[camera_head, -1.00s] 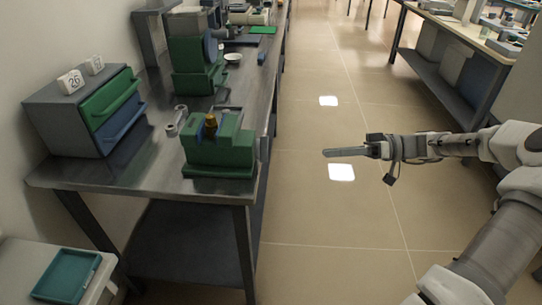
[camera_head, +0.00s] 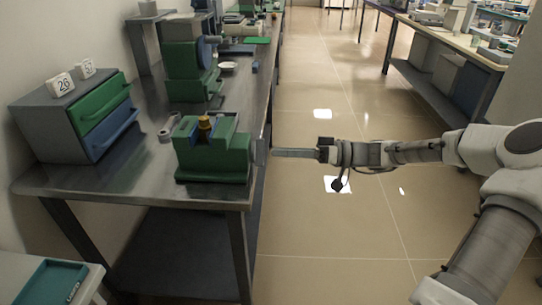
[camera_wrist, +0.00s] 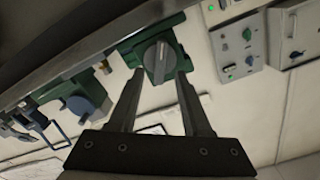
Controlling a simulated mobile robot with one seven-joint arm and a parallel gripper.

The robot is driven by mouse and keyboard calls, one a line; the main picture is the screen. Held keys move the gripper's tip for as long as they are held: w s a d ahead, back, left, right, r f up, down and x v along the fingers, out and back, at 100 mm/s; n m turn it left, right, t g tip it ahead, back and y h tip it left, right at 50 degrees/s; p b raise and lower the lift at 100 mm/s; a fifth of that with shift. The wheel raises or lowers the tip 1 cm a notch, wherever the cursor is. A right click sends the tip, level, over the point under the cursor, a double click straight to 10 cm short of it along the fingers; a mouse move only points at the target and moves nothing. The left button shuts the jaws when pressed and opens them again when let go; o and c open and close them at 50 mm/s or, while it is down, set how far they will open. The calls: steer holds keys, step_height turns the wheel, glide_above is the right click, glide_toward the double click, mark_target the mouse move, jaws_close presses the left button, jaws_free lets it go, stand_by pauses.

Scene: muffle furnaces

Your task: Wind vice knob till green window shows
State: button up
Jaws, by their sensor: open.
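The green vice (camera_head: 213,150) stands near the front right edge of the metal bench, with a brass-coloured piece (camera_head: 204,123) upright in its middle. Its grey knob (camera_head: 261,152) is on the right side, facing my gripper (camera_head: 279,152). In the wrist view the round knob (camera_wrist: 158,56) with a raised grip bar shows face-on against the green vice body (camera_wrist: 131,50). My gripper (camera_wrist: 160,84) is open there, with its two fingers pointing at the knob, one to each side of it in the picture. I cannot tell whether they touch it. No green window can be made out.
A drawer cabinet (camera_head: 76,118) with number blocks stands at the bench's left. Another green machine (camera_head: 190,70) and a white dish (camera_head: 227,66) are behind the vice. The floor right of the bench is clear.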

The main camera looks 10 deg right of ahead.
mark_target(258, 152)
steer(key=x, duration=0.3)
steer(key=shift+a, duration=0.1)
jaws_close()
